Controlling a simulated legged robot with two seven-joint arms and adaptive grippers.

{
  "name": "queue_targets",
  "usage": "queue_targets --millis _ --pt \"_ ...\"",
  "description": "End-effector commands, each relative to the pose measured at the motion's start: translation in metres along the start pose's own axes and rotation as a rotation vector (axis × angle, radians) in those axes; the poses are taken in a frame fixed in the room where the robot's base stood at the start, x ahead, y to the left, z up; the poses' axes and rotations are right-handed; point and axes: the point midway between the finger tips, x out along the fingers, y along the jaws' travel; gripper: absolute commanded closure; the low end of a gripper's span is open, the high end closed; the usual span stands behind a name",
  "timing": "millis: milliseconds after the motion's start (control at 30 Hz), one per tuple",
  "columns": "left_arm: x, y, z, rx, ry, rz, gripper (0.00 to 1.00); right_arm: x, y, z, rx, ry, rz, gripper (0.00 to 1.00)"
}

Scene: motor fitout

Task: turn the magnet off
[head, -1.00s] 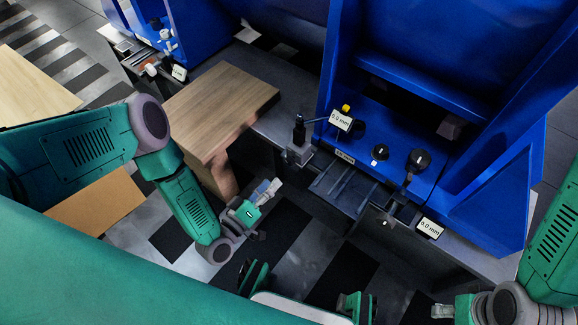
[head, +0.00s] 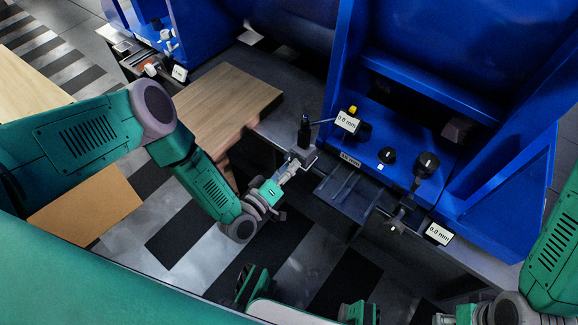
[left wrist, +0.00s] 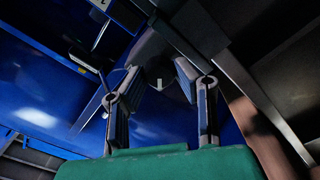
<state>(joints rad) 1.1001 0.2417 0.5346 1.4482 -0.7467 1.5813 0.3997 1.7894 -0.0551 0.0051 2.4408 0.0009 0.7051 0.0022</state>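A small grey block with an upright black post (head: 304,130) stands at the front edge of the blue machine, and a thin arm runs from the post to a 0.0 mm display (head: 347,122). It looks like a magnet base (head: 302,156), though no switch can be made out on it. My left gripper (head: 290,171) is right in front of the block. In the left wrist view its two fingers (left wrist: 160,80) stand apart with nothing gripped between them; a small pale arrow-shaped mark shows in the gap. My right gripper (head: 443,319) is at the bottom edge, cut off and unclear.
A wooden board (head: 225,105) lies left of the block, close to my left arm. Black knobs (head: 387,156) and a black-handled lever (head: 427,165) stand to the right on the blue machine (head: 400,125). A second 0.0 mm display (head: 438,234) sits lower right.

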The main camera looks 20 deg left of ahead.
Motion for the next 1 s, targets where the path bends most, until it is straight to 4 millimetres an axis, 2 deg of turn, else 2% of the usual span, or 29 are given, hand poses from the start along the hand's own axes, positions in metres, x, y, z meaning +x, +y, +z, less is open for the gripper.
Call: queue_targets --millis 467,1000 --pt "-0.001 -0.004 0.001 0.076 -0.007 -0.009 1.00 -0.004 0.000 0.000 0.001 0.000 0.000 0.60" --pt "-0.001 -0.004 0.002 0.532 -0.011 -0.008 1.00 -0.023 0.000 -0.001 0.001 0.000 0.000 0.60"
